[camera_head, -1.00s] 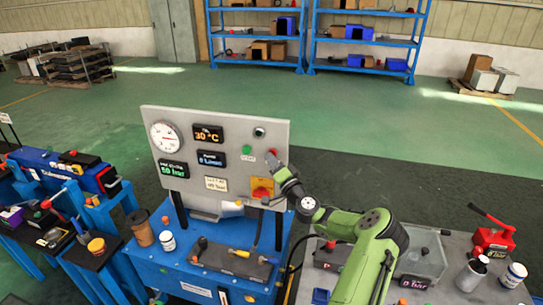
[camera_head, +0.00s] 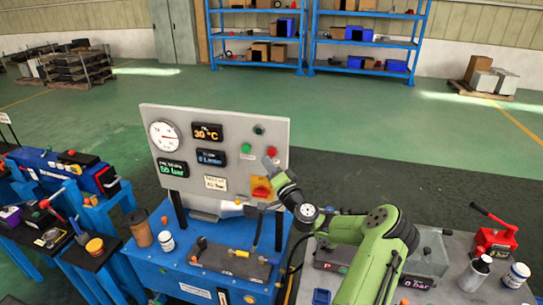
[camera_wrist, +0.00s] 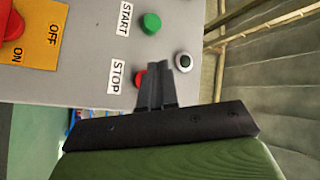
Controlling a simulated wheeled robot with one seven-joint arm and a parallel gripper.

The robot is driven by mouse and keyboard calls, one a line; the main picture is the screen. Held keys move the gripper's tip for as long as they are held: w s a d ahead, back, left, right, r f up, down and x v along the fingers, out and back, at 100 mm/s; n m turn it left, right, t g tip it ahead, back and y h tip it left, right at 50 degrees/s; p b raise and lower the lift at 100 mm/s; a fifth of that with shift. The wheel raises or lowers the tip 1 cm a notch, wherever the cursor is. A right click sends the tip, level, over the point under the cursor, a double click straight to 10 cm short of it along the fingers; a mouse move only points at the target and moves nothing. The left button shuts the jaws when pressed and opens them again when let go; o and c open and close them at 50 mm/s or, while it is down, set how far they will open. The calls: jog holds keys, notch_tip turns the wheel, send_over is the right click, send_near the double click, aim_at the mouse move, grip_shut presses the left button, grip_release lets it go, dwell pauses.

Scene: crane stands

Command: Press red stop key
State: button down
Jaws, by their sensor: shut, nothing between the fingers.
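The red stop key (camera_head: 271,151) is a small round button on the right side of the grey control panel (camera_head: 225,124). In the wrist view the red stop key (camera_wrist: 140,77) shows beside the STOP label (camera_wrist: 117,76), partly hidden by my fingers. My gripper (camera_wrist: 157,70) is shut and empty, with its tips overlapping the key's right edge in that view. In the head view my gripper (camera_head: 268,162) is just below the key. I cannot tell whether the tips touch the key or panel.
The green start button (camera_wrist: 151,23) and a black-and-white round fitting (camera_wrist: 184,62) are close by. A red rotary switch on a yellow plate (camera_head: 261,188) sits lower on the panel. A blue bench (camera_head: 190,272) stands below, carrying levers and jars.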

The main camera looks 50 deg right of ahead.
jog(key=a, duration=0.1)
jog(key=s+a+b, duration=0.1)
jog(key=a, duration=0.1)
jog(key=shift+s+b, duration=0.25)
jog(key=shift+b, duration=0.05)
jog(key=shift+d, duration=0.1)
dwell(0.5)
